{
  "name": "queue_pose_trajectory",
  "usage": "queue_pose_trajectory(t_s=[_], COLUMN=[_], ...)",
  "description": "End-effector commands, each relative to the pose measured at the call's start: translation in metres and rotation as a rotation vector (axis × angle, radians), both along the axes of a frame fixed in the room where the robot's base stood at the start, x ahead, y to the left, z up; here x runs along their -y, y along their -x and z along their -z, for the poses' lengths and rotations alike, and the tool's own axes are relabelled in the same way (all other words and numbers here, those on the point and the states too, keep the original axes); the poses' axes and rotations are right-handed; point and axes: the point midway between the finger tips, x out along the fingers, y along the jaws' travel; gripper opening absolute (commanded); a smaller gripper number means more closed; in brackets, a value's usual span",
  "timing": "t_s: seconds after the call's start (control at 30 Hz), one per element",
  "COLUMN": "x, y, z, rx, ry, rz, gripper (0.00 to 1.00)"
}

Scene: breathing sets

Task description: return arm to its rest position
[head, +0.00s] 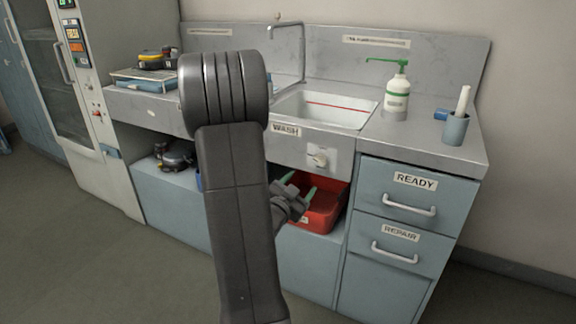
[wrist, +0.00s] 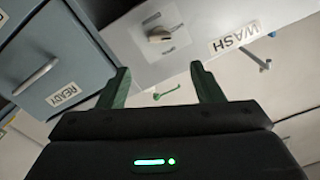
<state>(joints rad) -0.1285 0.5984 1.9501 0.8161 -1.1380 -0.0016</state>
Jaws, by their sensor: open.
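My gripper (head: 297,192) has green fingertips and hangs in front of the lower shelf, beside a red bin, below the WASH panel. In the wrist view my gripper (wrist: 160,88) is open, its two fingers apart with nothing between them. My dark grey arm rises through the middle of the head view and hides part of the counter and the shelf.
The red bin (head: 324,208) stands on the lower shelf (head: 307,262). The READY drawer (head: 412,188) and REPAIR drawer (head: 399,240) are shut, at right. The sink (head: 322,110), green-topped bottle (head: 396,92) and grey cup (head: 455,129) are above. Floor (head: 130,270) at left is clear.

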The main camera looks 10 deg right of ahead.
Motion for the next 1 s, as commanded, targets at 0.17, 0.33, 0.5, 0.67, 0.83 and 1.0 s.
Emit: queue_pose_trajectory(t_s=[0.17,0.33,0.5,0.67,0.83,1.0], x=[0.013,0.031,0.050,0.065,0.075,0.076], y=[-0.017,-0.045,-0.073,-0.095,-0.110,-0.112], z=[0.000,0.000,0.000,0.000,0.000,0.000], rx=[0.001,0.001,0.001,0.001,0.001,0.009], ry=[0.000,0.000,0.000,0.000,0.001,-0.013], rz=[0.004,0.003,0.003,0.003,0.000,0.000], gripper=[0.60,0.60,0.60,0.60,0.60,0.60])
